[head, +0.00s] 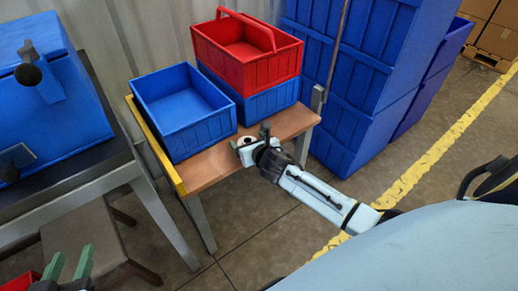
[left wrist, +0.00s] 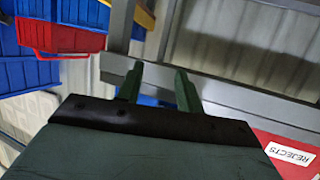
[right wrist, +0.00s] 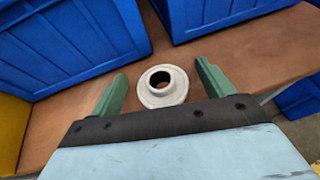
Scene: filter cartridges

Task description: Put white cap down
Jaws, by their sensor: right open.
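The white cap (right wrist: 163,87) is a round disc with a raised collar and a dark centre hole. It rests on the brown wooden bench top (right wrist: 240,68). In the right wrist view my right gripper (right wrist: 160,82) is open, with one green finger on each side of the cap and a visible gap to each. In the head view the cap (head: 245,142) is partly hidden by my right gripper (head: 254,138). My left gripper (head: 68,264) is low at the left, away from the bench. In the left wrist view its fingers (left wrist: 158,88) stand apart with nothing between them.
An empty blue bin (head: 183,108) stands on the bench, left of the cap. A red tote (head: 247,55) sits on another blue bin (head: 265,102) behind it. A red box labelled REJECTS (left wrist: 290,152) is near my left gripper. Large blue crates (head: 350,70) stand behind.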

